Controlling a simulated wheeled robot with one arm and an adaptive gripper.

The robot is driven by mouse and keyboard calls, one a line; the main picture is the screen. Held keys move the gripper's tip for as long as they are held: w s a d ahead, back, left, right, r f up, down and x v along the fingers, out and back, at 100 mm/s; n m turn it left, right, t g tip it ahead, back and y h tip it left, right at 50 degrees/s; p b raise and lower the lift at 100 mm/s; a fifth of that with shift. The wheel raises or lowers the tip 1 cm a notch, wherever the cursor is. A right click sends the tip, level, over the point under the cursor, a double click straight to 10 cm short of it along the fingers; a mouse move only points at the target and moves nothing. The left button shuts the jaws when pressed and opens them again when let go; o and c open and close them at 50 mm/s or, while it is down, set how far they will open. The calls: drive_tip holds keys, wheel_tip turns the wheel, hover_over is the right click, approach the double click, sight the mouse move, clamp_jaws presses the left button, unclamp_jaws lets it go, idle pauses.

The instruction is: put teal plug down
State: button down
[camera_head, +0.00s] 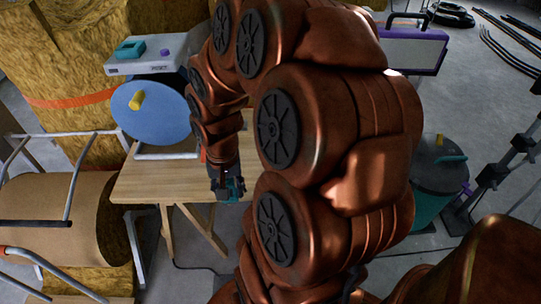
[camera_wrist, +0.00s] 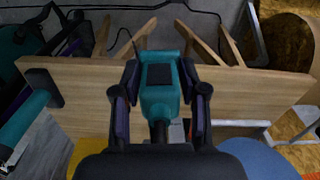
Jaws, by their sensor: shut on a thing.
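The teal plug (camera_wrist: 160,100) has a dark square patch on its face and sits between the two fingers of my gripper (camera_wrist: 160,92) in the wrist view. My gripper is shut on it. In the head view my gripper (camera_head: 228,186) points down at the front part of the wooden table (camera_head: 150,185), and a bit of the teal plug (camera_head: 236,187) shows at its tip. The wooden table (camera_wrist: 250,90) lies behind the plug in the wrist view. I cannot tell whether the plug touches the tabletop.
A blue disc (camera_head: 155,122) with a yellow knob (camera_head: 137,100) and a grey box (camera_head: 165,68) with teal and purple parts are behind the table. A brown roll (camera_head: 85,200) and metal tubes are left. A dark bin (camera_head: 440,180) stands right. The table's left part is bare.

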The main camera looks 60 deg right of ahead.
drive_tip(key=s+f+m+b, duration=0.1)
drive_tip(key=s+f+b, duration=0.1)
drive_tip(key=s+f, duration=0.15)
drive_tip(key=w+d, duration=0.7)
drive_tip(key=w+d+f, duration=0.1)
drive_tip(key=w+d, duration=0.2)
drive_tip(key=d, duration=0.1)
drive_tip(key=shift+w+p, duration=0.25)
drive_tip(key=shift+p, duration=0.15)
drive_tip(key=shift+d+f, duration=0.1)
drive_tip(key=shift+f, duration=1.65)
drive_tip(key=shift+f+b, duration=0.2)
drive_tip(key=shift+b, duration=0.2)
drive_tip(key=c, duration=0.6)
unclamp_jaws()
